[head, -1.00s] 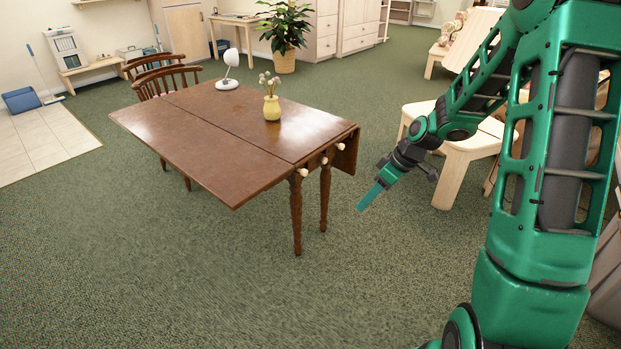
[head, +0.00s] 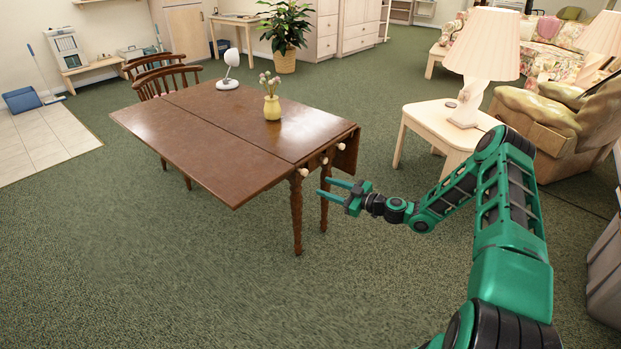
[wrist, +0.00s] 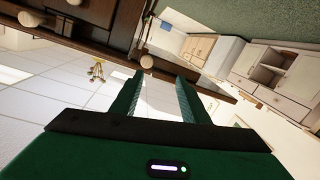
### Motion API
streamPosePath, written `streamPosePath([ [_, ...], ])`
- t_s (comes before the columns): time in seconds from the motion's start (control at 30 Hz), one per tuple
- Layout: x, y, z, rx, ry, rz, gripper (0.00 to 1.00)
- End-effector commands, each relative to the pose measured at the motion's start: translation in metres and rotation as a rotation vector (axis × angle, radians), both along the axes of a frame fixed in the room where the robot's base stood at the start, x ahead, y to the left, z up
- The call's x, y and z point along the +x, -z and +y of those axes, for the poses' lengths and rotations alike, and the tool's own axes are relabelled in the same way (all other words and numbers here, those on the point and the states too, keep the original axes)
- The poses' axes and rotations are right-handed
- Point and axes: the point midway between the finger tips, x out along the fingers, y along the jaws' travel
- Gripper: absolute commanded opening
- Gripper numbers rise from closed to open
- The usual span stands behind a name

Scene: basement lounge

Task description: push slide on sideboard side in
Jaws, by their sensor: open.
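I cannot tell clearly which slide sticks out. My gripper (head: 323,187) is open and empty, just right of and below the knobs, fingers pointing left at the table end. In the wrist view, which looks upside down, a knob (wrist: 148,61) shows close to the fingertips, with no clear contact.
A yellow vase with flowers (head: 272,107) and a white lamp (head: 228,80) stand on the table. Wooden chairs (head: 170,80) are behind it. A pale side table (head: 440,120) with a large lamp stands right, beyond my arm. The carpet in front is clear.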

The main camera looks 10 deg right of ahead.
Motion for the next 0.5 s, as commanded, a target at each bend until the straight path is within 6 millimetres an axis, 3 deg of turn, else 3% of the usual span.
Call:
streamPosePath([
  [0.23, 0.012, 0.008, -0.015, 0.039, 0.090, -0.077, 0.41],
  [0.5, 0.035, 0.008, 0.001, 0.039, 0.093, -0.084, 0.41],
])
